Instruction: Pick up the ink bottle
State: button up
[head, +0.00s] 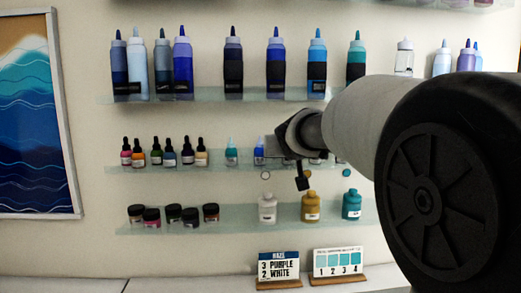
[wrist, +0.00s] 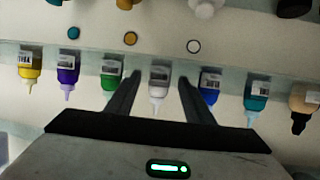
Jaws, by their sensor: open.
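Small nozzle-tipped ink bottles stand in a row on the middle glass shelf (head: 215,167). The wrist view shows them upside down: yellow (wrist: 29,66), purple (wrist: 67,74), green (wrist: 111,77), white (wrist: 159,84), blue (wrist: 209,86) and teal (wrist: 256,96). Which one the task means cannot be told. My gripper (wrist: 159,78) is open, its two fingers on either side of the white bottle; contact cannot be made out. In the head view the teal bottle (head: 231,153) and blue bottle (head: 259,152) show left of my gripper, which hides most of the others.
Dropper bottles (head: 168,154) stand farther left on the same shelf. Large squeeze bottles (head: 276,65) line the shelf above. Jars (head: 151,217) and squat bottles (head: 310,207) stand on the shelf below. Two cards (head: 338,262) stand on the counter. Round discs (wrist: 130,39) mark the wall.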

jog(key=shift+w+d+f, duration=0.1)
jog(key=shift+w, duration=0.1)
jog(key=c, duration=1.1)
jog(key=shift+c, duration=0.2)
jog(key=shift+s+r, duration=0.25)
jog(key=shift+r, duration=0.35)
notch_tip(320, 180, up, 6)
jog(key=shift+f+p, duration=0.25)
jog(key=shift+p, duration=0.7)
jog(key=s+b, duration=0.4)
jog(key=s, duration=1.5)
jog(key=shift+s+r+b, duration=0.15)
jog(key=shift+s+b, duration=0.15)
jog(key=shift+b, duration=0.05)
